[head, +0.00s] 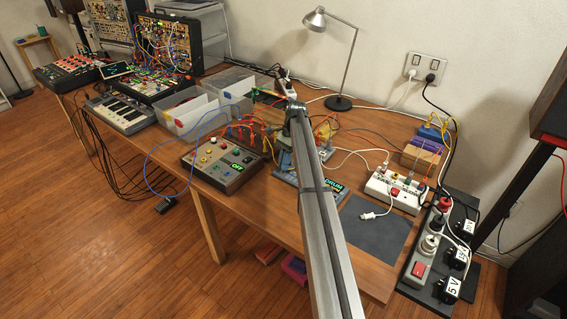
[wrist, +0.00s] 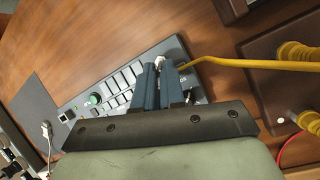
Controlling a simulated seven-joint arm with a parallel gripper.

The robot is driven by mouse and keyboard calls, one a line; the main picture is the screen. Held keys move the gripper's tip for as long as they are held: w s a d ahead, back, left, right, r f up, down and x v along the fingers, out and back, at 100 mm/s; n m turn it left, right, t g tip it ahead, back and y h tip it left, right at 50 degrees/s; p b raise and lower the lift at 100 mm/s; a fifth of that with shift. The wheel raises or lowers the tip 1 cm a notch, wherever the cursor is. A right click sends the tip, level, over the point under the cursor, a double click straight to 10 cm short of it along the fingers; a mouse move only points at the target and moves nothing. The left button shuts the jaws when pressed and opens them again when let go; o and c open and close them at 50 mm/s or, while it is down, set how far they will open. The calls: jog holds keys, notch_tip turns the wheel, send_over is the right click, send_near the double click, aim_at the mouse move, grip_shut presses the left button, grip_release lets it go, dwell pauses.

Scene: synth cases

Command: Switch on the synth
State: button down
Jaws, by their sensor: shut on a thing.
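A grey synth box (head: 225,165) with knobs and a green display reading "OFF" stands near the table's front edge in the head view. A device with a "DRUM" display (head: 333,184) is partly hidden behind my arm. In the wrist view, a grey device (wrist: 120,85) with pale keys and a green knob, probably the drum one, lies under my gripper (wrist: 160,68). The blue fingers are shut on a small pale part (wrist: 159,62) at its far end; whether it is a plug or a control is unclear. A yellow cable (wrist: 250,63) ends against the fingers.
A white power strip (head: 393,192) and a grey one with a red switch (head: 418,269) are at the right. A white plug (head: 368,215) lies on a dark mat (head: 376,237). Loose cables cross the middle. A lamp (head: 338,103) stands behind.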

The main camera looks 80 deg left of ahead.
dwell(0.4)
jog(key=c, duration=1.2)
grip_release()
jog(key=v, duration=1.2)
jog(key=shift+f, duration=0.1)
